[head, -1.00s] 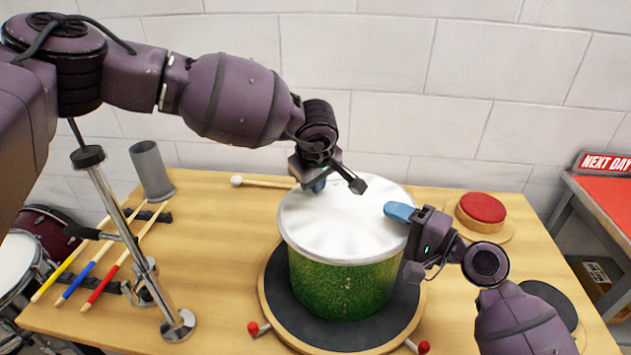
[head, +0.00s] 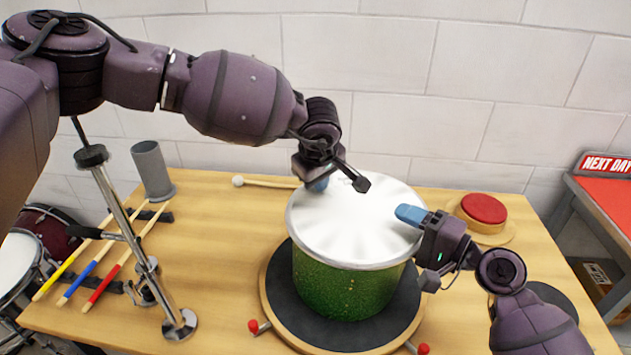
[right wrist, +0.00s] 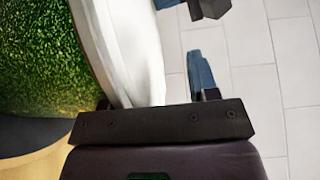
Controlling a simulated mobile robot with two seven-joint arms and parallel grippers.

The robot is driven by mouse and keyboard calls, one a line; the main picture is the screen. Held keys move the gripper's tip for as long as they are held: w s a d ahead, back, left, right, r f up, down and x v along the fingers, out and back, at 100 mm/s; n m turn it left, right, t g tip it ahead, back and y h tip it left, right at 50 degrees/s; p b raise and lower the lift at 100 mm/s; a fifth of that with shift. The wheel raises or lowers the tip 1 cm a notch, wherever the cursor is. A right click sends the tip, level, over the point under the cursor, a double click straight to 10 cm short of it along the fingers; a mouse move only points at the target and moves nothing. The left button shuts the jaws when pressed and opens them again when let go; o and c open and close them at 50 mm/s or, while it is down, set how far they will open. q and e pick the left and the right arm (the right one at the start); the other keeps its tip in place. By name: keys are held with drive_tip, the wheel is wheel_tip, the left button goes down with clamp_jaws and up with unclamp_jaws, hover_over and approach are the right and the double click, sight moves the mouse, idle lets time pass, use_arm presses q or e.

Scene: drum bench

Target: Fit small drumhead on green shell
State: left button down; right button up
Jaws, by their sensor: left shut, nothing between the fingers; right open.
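The white drumhead with a silver rim (head: 352,232) lies on top of the sparkly green shell (head: 345,290). It overhangs the shell more at the right than at the left; I cannot tell whether it sits fully down. My left gripper (head: 319,184) is shut and empty at the drumhead's back left edge; contact is unclear. My right gripper (head: 413,246) is open at the right edge, one blue fingertip above the drumhead and the other finger lower, beside the rim.
The shell stands on a round dark turntable (head: 277,306) with red-knobbed handles on the wooden bench (head: 215,265). A mallet (head: 262,182), drumsticks (head: 105,250), a grey cup (head: 152,168) and a metal stand (head: 140,250) are left. A red pad (head: 483,208) is right.

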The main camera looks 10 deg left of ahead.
use_arm(q)
drive_tip(key=shift+w+a+f, duration=0.1)
drive_tip(key=shift+f, duration=0.35)
use_arm(e)
drive_tip(key=v, duration=0.9)
drive_tip(key=shift+d+f, duration=0.3)
drive_tip(key=shift+s+d+r, duration=0.1)
drive_tip(key=shift+d, duration=0.15)
use_arm(q)
drive_tip(key=shift+r, duration=0.2)
use_arm(e)
drive_tip(key=shift+r, duration=0.15)
use_arm(q)
drive_tip(key=shift+r+p, duration=1.05)
drive_tip(key=shift+r, duration=0.9)
drive_tip(key=shift+r+p, duration=0.7)
drive_tip(key=shift+r, duration=0.8)
use_arm(e)
wheel_tip(320, 180, up, 4)
drive_tip(key=shift+f, duration=0.1)
use_arm(q)
drive_tip(key=shift+f, duration=0.1)
use_arm(e)
drive_tip(key=shift+s, duration=0.1)
